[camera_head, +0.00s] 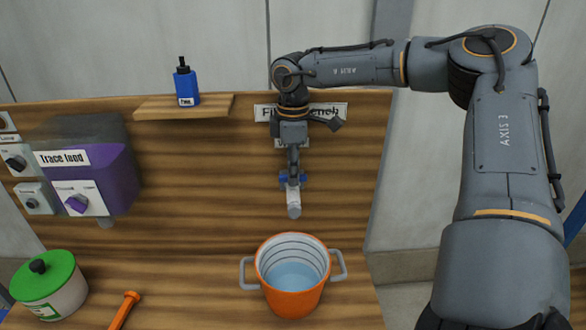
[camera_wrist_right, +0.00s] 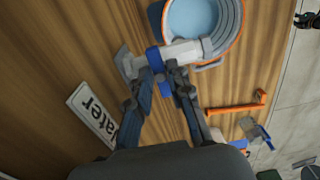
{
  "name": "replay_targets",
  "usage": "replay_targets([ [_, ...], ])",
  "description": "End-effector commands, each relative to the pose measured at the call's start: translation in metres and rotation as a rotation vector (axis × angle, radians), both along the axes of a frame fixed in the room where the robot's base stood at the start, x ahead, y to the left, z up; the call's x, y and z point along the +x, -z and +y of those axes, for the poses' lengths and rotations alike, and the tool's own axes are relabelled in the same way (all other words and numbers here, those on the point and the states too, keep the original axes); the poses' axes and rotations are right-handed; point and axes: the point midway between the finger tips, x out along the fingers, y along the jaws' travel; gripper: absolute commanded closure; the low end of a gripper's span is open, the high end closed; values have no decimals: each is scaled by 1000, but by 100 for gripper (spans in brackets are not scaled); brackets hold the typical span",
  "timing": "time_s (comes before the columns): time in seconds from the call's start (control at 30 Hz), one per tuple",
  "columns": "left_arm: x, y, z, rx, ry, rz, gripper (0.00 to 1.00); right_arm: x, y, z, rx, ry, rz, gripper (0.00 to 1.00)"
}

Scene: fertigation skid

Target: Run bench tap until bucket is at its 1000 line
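The orange bucket (camera_head: 292,302) stands upright on the bench below the tap, with two grey side handles. Pale blue water (camera_head: 296,275) lies inside, with several dark ring lines on the grey wall above it; I cannot read their numbers. The bench tap (camera_head: 293,203) has a pale spout over the bucket and a blue handle. I see no stream below the spout. My right gripper (camera_wrist_right: 163,73) is at the tap, its fingers on both sides of the blue handle (camera_wrist_right: 163,88), seemingly closed on it. The bucket also shows in the wrist view (camera_wrist_right: 228,38). My left gripper is not visible.
A green-lidded pot (camera_head: 62,300) and an orange tool (camera_head: 125,308) lie left of the bucket. A purple and grey dosing box (camera_head: 112,180) is on the left. A blue bottle (camera_head: 186,85) stands on a small shelf (camera_head: 215,104). The bench right of the bucket is clear.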

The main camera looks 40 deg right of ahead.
Motion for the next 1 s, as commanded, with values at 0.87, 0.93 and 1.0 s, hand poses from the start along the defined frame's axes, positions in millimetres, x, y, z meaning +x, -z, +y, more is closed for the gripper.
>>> replay_targets([
  [0.87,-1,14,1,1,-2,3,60,0,-1,0,-2,-343,0,100],
  [0.93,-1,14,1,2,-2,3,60,0,-1,0,-2,-342,0,100],
  [1.0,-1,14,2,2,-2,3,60,0,-1,0,-2,-345,0,100],
])
